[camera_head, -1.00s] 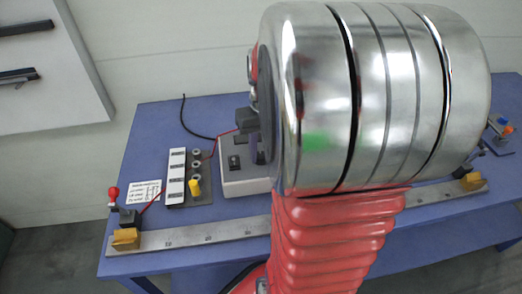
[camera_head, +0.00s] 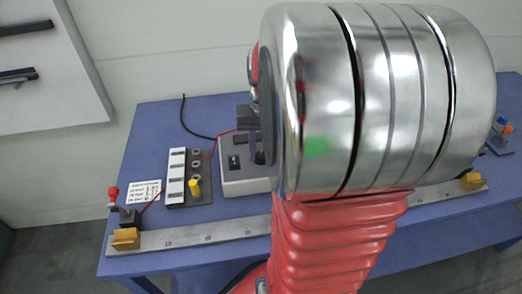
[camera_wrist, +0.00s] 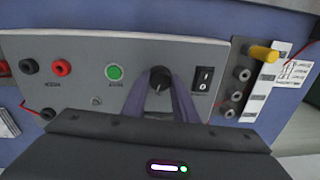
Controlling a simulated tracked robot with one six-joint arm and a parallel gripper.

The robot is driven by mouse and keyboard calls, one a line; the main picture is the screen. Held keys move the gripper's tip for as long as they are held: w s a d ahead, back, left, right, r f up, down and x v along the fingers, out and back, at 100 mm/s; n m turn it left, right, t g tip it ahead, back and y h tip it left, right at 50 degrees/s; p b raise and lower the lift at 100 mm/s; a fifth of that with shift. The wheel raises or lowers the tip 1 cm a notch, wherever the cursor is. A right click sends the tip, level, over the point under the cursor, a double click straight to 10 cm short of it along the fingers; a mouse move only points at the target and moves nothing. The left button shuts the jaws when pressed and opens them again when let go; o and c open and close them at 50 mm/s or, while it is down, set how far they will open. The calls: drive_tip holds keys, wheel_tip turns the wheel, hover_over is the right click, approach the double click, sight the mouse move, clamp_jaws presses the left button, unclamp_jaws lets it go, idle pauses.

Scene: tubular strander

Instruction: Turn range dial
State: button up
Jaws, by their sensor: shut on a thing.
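The range dial (camera_wrist: 158,77) is a black round knob on the grey front panel (camera_wrist: 62,92) of an instrument box. My gripper (camera_wrist: 161,80) is shut on the dial, with one purple-grey finger on each side of it. In the head view, my gripper (camera_head: 258,150) reaches down to the white instrument box (camera_head: 245,186). The dial is hidden there by my arm and gripper.
A lit green button (camera_wrist: 114,72) sits left of the dial and a black rocker switch (camera_wrist: 203,80) right of it. A terminal board with a yellow plug (camera_head: 194,187) stands beside the box. A long ruler bar (camera_head: 190,234) runs along the blue table (camera_head: 140,270).

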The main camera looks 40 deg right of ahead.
drive_tip(key=m, duration=0.5)
drive_tip(key=shift+m, duration=0.4)
drive_tip(key=o, duration=1)
drive_tip(key=shift+o, duration=0.2)
drive_tip(key=shift+r, duration=0.15)
wheel_tip(320, 180, up, 14)
drive_tip(key=shift+s+f, duration=0.25)
drive_tip(key=shift+s, duration=0.05)
drive_tip(key=shift+d, duration=0.1)
